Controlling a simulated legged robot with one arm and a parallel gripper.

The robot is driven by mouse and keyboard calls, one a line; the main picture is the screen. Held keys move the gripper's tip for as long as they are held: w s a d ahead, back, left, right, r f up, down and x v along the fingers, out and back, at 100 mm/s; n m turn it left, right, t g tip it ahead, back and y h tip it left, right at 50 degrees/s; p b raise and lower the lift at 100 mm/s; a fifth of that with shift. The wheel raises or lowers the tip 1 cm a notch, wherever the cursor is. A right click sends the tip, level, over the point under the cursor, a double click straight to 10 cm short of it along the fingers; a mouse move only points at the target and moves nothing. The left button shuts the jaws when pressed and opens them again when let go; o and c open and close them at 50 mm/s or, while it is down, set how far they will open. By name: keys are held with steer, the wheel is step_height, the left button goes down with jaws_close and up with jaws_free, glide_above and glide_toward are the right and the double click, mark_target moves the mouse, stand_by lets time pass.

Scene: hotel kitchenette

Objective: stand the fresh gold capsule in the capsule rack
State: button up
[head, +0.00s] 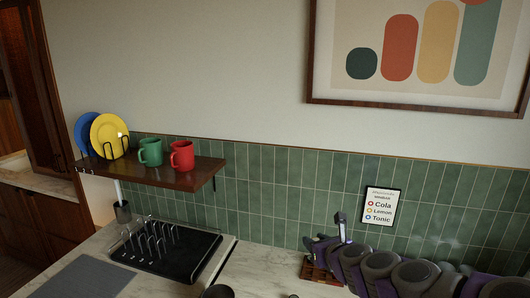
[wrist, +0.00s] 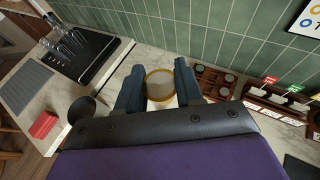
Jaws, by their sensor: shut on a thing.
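In the wrist view the gold capsule (wrist: 160,84) sits between the two dark fingers of my gripper (wrist: 159,88), which is shut on it. Its round pale top with a gold rim faces the camera. The capsule rack (wrist: 213,82) is brown wood with several round dark places, just right of my right finger and apart from the capsule. My finger hides its left end. In the head view the brown rack (head: 316,273) shows partly behind my purple and grey arm at the lower right. The capsule cannot be made out there.
A wooden holder with red and green tags (wrist: 280,97) stands right of the rack. A black dish rack (head: 160,247) is on the left counter. A red block (wrist: 43,125) and a dark round object (wrist: 84,108) lie left of my gripper. The green tiled wall is close behind.

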steer(key=shift+w+a+r+m+h, duration=0.2)
steer(key=shift+w+r+m+h, duration=0.25)
steer(key=shift+w+m+h, duration=0.45)
steer(key=m+h, duration=0.3)
steer(key=h, duration=0.1)
steer(key=shift+s+f, duration=0.2)
steer(key=shift+s, duration=0.05)
steer(key=shift+s+d+f+m+h, duration=0.15)
steer(key=shift+s+m+h, duration=0.2)
steer(key=shift+m+h, duration=0.2)
steer(key=shift+s+d+f+m+h, duration=0.15)
steer(key=shift+s+m+h, duration=0.15)
steer(key=shift+m+h, duration=0.2)
